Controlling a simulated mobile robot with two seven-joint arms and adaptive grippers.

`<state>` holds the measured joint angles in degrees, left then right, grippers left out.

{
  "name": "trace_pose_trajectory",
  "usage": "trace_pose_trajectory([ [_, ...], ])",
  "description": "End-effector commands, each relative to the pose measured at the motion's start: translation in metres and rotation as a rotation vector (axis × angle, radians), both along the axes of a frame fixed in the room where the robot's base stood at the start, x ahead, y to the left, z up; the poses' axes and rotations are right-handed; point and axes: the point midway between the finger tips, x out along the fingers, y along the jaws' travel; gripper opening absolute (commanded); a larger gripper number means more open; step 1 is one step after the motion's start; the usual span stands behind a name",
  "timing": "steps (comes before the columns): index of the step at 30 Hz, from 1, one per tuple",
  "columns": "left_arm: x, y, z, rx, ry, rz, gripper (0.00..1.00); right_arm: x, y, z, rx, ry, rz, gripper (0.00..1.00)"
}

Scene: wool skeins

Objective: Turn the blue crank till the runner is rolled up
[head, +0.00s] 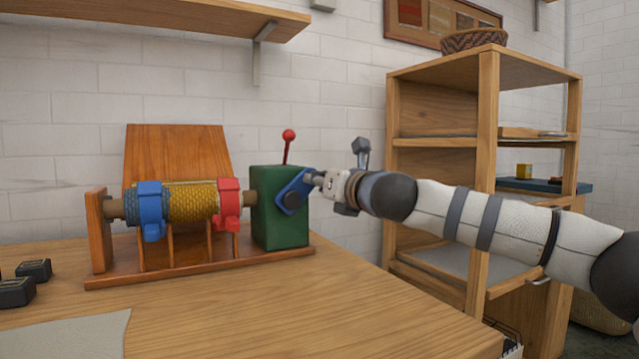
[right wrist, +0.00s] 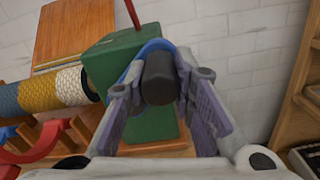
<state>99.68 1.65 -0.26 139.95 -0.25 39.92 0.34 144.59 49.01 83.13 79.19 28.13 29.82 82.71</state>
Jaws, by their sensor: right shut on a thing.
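The blue crank (head: 296,189) is mounted on the right side of a green box (head: 279,222) on a wooden winding stand. My right gripper (head: 322,181) comes in from the right and is shut on the crank's dark handle (right wrist: 159,78), which sits between its two fingers in the right wrist view. The runner (head: 192,203) is a yellow woven roll around the shaft; in the right wrist view, blue, yellow and cream bands show on it (right wrist: 52,91). A blue clamp (head: 150,209) and a red clamp (head: 228,203) sit around the roll's ends. My left gripper is not in view.
A red-knobbed lever (head: 288,143) rises from the green box. A slanted wooden board (head: 177,150) stands behind the roll. Dark blocks (head: 25,283) and a grey sheet (head: 75,333) lie at left on the table. A wooden shelf unit (head: 484,130) stands behind my right arm.

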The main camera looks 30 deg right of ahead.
Motion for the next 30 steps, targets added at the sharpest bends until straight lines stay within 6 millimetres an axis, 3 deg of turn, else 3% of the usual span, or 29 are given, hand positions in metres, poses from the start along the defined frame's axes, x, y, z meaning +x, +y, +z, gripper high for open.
trace_pose_trajectory([
  [7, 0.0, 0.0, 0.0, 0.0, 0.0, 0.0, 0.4, 0.0, -0.004, 0.003, 0.001, -0.004, -0.008, 0.0],
  [8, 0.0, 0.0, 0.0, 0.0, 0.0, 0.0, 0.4, 0.0, -0.004, 0.003, 0.001, -0.004, -0.008, 0.26],
  [10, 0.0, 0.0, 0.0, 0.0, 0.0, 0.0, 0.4, 0.0, -0.003, 0.002, 0.0, -0.004, -0.007, 0.41],
  [11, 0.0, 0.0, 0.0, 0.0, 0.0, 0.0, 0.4, 0.0, -0.003, 0.002, 0.0, -0.003, -0.006, 0.44],
  [19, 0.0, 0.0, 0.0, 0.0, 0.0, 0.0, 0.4, -0.001, -0.001, 0.001, -0.001, 0.0, -0.003, 0.44],
  [22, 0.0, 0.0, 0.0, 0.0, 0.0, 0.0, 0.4, -0.009, -0.002, 0.0, 0.0, 0.0, -0.003, 0.44],
  [30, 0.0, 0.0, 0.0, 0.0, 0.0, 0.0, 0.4, -0.078, -0.005, 0.002, 0.0, -0.003, -0.003, 0.44],
])
